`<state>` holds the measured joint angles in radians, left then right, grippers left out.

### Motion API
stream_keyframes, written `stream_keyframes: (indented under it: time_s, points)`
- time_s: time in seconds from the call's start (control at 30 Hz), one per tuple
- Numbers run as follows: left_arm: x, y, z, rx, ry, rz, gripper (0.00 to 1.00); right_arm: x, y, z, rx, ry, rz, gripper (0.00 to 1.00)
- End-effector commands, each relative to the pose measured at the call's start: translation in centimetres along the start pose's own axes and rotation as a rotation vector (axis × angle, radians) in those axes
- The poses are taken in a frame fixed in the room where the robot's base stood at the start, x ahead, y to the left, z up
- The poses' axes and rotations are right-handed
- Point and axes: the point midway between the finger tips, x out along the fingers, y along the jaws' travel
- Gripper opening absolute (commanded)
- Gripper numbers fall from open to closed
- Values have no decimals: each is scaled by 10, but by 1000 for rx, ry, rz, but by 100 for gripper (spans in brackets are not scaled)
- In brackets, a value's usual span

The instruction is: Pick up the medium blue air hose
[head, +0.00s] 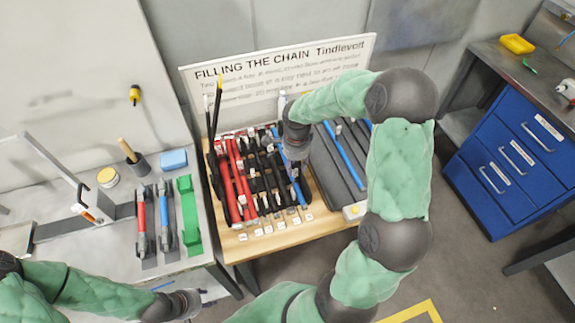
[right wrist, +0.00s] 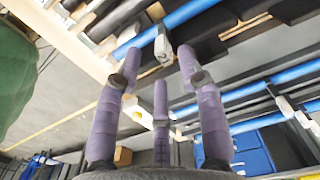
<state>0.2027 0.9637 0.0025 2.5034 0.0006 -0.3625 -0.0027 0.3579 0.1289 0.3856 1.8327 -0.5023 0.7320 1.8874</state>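Several blue hoses lie in the board's tray on the wooden table. One blue hose (head: 301,187) is partly hidden under my right gripper (head: 294,164); another blue hose (head: 345,158) lies to its right on a dark panel. I cannot tell which is the medium one. In the right wrist view, my right gripper (right wrist: 155,72) has its purple fingers spread apart with nothing between them. A blue hose (right wrist: 187,14) with a pale clip runs just beyond the fingertips; contact is unclear. My left gripper (head: 185,303) is low at the left, apart from the hoses; its fingers are unclear.
Red hoses (head: 238,180) and black hoses fill the tray's left side. A sign board (head: 270,75) stands behind. A left bench (head: 80,248) holds tools and a green holder (head: 188,215). Blue drawers (head: 510,160) stand right. Open floor lies between.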

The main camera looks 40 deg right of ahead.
Motion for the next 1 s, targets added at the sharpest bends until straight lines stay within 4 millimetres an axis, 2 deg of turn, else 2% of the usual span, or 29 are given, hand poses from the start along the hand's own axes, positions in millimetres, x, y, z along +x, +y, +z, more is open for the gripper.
stream_keyframes:
  time_s: [0.27,0.53,0.57,0.67,0.7,1.0]
  points:
    - [10,-3,0,0,0,0,40,40,-2,4,0,-1,3,39]
    - [10,-3,0,0,0,0,40,44,-3,4,0,-2,0,39]
    - [10,-3,0,0,0,0,40,44,-3,4,0,-2,0,34]
    - [9,-3,0,0,0,0,40,44,-3,4,0,-2,0,5]
    - [10,-3,0,0,0,0,40,44,-3,4,0,-2,0,0]
    - [9,-3,0,0,0,0,40,43,-3,4,0,-1,-2,0]
